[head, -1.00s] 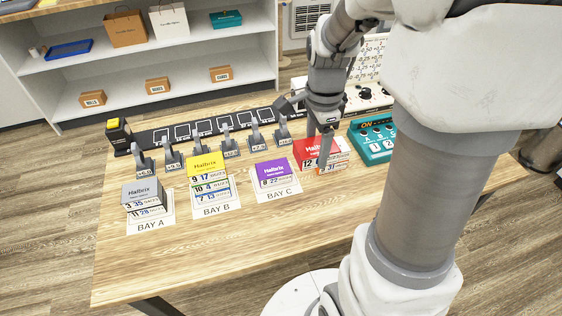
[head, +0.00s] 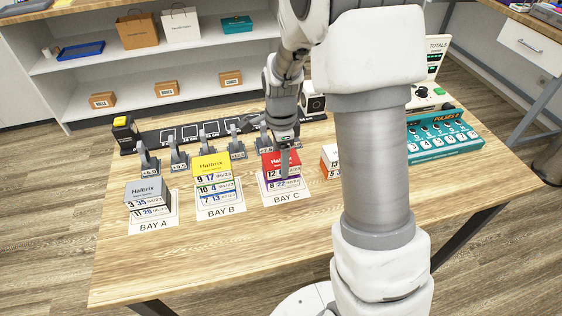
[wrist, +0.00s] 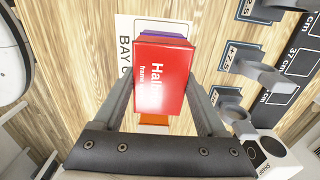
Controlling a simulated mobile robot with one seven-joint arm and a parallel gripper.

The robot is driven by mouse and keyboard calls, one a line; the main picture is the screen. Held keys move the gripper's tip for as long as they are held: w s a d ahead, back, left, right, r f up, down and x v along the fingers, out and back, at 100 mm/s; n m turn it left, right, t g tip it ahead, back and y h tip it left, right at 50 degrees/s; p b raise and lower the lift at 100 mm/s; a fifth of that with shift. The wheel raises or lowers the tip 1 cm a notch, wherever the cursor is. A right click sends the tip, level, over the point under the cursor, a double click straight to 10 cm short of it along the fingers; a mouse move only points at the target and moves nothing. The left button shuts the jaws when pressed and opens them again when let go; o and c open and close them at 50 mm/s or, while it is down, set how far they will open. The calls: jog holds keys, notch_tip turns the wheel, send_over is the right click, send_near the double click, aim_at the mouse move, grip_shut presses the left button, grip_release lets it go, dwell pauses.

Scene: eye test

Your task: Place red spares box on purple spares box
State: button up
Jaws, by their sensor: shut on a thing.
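The red spares box (head: 269,162) is held over Bay C, directly above the purple spares box (head: 290,182). My gripper (head: 282,160) points down and is shut on the red box, one finger on each side. In the wrist view the red box (wrist: 160,80) fills the space between the fingers. A strip of the purple box (wrist: 166,36) shows past its far edge, so the two look slightly offset there. The red box hides most of the purple box's top. I cannot tell whether the two touch or a small gap is left.
A grey box (head: 146,188) stands in Bay A and a yellow-topped stack (head: 211,166) in Bay B. A white-topped box (head: 328,154) stands right of Bay C, partly behind my arm. The front table is clear.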

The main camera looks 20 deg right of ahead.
jog(key=shift+f, duration=0.35)
jog(key=shift+f, duration=0.15)
jog(key=o, duration=1.4)
notch_tip(320, 180, up, 12)
jog(key=p, duration=0.3)
jog(key=s+r+n+t, duration=0.2)
jog(key=s+r+n, duration=0.4)
jog(key=s+n, duration=0.3)
jog(key=s+r+n+t, duration=0.3)
jog(key=s+r+n, duration=0.3)
jog(key=s+n, duration=0.3)
jog(key=shift+s+r+t, duration=0.3)
jog(key=shift+s+r, duration=0.05)
jog(key=shift+s, duration=0.9)
